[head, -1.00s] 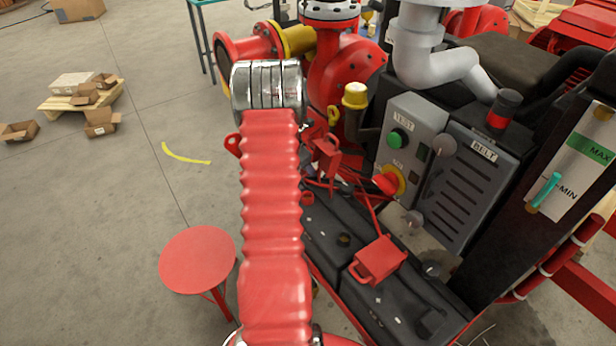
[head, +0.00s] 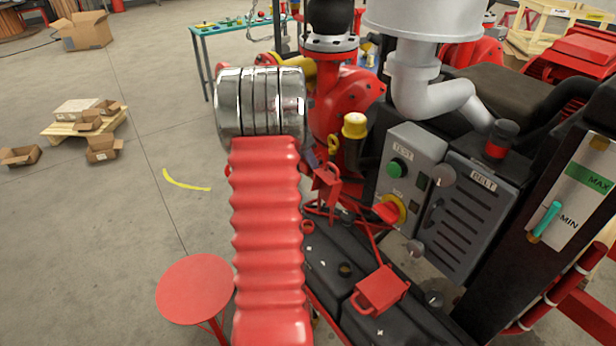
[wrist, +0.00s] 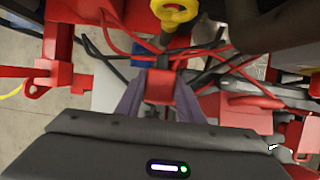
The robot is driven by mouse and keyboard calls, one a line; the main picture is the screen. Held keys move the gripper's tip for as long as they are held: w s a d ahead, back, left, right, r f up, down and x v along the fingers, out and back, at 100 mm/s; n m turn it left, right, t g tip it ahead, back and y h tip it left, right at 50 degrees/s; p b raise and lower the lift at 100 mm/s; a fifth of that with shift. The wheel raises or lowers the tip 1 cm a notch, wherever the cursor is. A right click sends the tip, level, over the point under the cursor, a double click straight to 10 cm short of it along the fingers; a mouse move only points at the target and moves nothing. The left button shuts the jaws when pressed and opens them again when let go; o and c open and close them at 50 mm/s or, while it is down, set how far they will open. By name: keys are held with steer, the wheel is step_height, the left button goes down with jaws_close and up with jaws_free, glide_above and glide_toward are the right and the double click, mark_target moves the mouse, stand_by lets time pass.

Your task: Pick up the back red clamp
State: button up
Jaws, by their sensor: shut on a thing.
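The back red clamp (head: 326,187) shows in the head view just right of my arm, above the rear of the black batteries. In the wrist view its red body (wrist: 160,88) sits between the two grey fingers of my gripper (wrist: 160,100), which is shut on it. In the head view my red sleeved arm hides most of the gripper; only a bit of a finger shows beside the clamp. A second red clamp (head: 381,290) rests on the front of the black battery (head: 345,300). I cannot tell whether the held clamp still touches anything below.
Red and black cables tangle around the held clamp. A yellow ring (head: 333,146) and yellow-capped filler (head: 354,126) stand close behind it. The grey control panel (head: 403,175) is to the right.

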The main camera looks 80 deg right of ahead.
steer(key=shift+r, duration=0.65)
steer(key=shift+a, duration=0.1)
